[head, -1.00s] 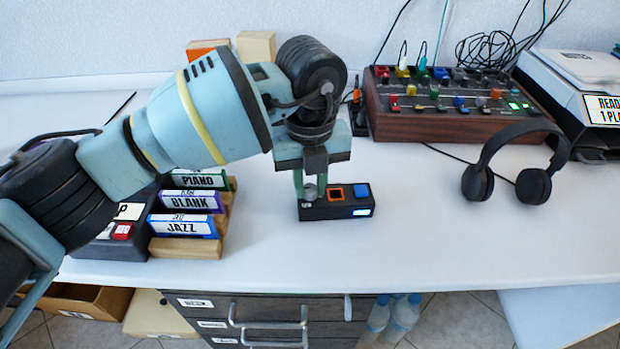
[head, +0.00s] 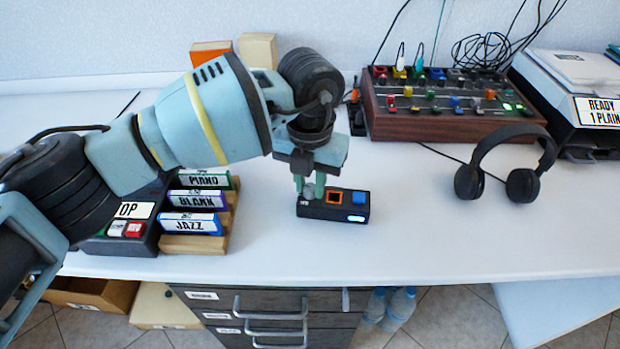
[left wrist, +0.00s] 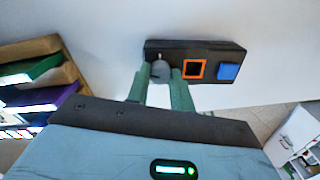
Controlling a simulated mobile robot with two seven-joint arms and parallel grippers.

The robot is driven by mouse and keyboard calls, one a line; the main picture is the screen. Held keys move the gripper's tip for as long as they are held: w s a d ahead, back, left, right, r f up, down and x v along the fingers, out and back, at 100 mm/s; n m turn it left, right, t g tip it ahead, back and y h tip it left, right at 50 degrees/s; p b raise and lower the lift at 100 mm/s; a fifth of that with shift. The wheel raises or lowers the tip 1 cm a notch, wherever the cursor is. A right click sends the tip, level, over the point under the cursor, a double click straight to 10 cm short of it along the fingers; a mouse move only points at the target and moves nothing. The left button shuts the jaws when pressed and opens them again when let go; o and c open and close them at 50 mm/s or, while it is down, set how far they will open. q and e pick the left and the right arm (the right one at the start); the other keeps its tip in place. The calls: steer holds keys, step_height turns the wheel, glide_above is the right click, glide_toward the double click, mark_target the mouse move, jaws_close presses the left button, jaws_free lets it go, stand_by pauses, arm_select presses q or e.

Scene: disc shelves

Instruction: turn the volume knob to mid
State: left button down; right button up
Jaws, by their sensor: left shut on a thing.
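A small black control box (head: 333,214) lies on the white table in the head view; it also shows in the left wrist view (left wrist: 213,47). On it are a grey round knob (left wrist: 160,71), an orange-framed square (left wrist: 194,70) and a blue button (left wrist: 229,72). A lit display (head: 356,219) glows on its front. My left gripper (left wrist: 161,74) is shut on the grey knob, one green finger on each side. In the head view the fingers (head: 313,188) partly hide the knob. My right gripper is not in view.
Cartridges labelled PIANO, BLANK and JAZZ (head: 190,223) stand in a wooden rack to the left. A mixer (head: 440,120) stands behind right, with headphones (head: 522,186) and a printer (head: 590,105) at the right. The table (head: 400,235) is clear around the box.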

mark_target(310, 187)
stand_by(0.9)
arm_select(q)
steer(key=c, duration=1.2)
jaws_free()
steer(key=shift+r+p, duration=0.45)
steer(key=shift+r, duration=3.5)
